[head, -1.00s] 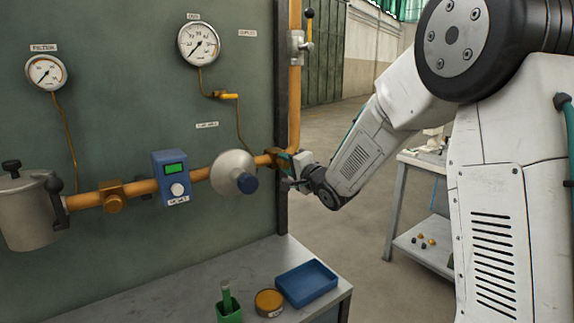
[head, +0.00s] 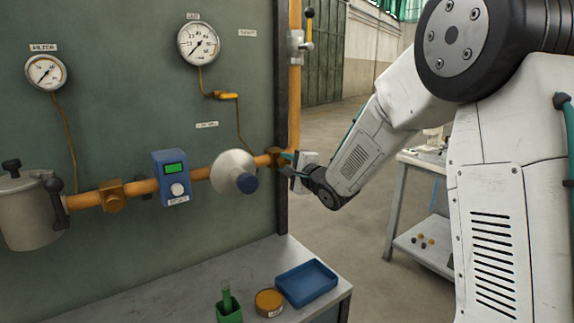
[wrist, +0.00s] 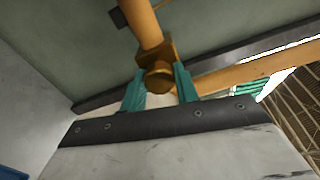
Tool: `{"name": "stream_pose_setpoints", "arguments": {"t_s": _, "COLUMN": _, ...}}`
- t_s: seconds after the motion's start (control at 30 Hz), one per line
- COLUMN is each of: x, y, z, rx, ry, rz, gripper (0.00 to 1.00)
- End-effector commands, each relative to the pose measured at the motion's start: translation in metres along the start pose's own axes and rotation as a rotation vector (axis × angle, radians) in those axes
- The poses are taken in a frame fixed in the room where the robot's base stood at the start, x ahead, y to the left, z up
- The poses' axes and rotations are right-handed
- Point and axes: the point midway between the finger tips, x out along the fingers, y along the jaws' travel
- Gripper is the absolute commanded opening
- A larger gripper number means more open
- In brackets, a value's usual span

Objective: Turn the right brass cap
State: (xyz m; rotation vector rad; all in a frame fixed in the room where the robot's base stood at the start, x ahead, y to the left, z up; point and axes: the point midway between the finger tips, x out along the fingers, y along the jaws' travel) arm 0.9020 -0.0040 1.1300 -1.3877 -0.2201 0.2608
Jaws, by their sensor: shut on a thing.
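The right brass cap (wrist: 158,80) sits on a square brass fitting at the right end of the orange pipe. In the wrist view the teal fingers of my gripper (wrist: 160,88) stand on either side of the cap and are shut on it. In the head view my gripper (head: 288,162) reaches that brass fitting (head: 272,155) from the right. The cap itself is mostly hidden there by the gripper. The left brass cap (head: 115,204) shows on another fitting further left along the pipe.
A silver cone-shaped part with a blue end (head: 236,173) is just left of my gripper. A blue box with a green display (head: 172,178) sits further left.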

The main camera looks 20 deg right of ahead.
Motion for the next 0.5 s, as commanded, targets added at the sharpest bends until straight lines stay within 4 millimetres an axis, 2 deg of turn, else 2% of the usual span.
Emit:
{"name": "stream_pose_setpoints", "arguments": {"t_s": 0.2, "x": -0.0003, "y": 0.0005, "z": -0.0008, "rx": 0.0, "ry": 0.002, "rz": 0.001, "gripper": 0.08}}
{"name": "stream_pose_setpoints", "arguments": {"t_s": 0.23, "x": -0.0003, "y": 0.0006, "z": -0.0008, "rx": 0.0, "ry": 0.002, "rz": 0.001, "gripper": 0.36}}
{"name": "stream_pose_setpoints", "arguments": {"t_s": 0.3, "x": -0.0002, "y": 0.0005, "z": -0.0006, "rx": 0.0, "ry": 0.002, "rz": 0.001, "gripper": 0.52}}
{"name": "stream_pose_setpoints", "arguments": {"t_s": 0.5, "x": 0.0, "y": 0.0004, "z": 0.0002, "rx": -0.001, "ry": 0.0, "rz": 0.001, "gripper": 0.52}}
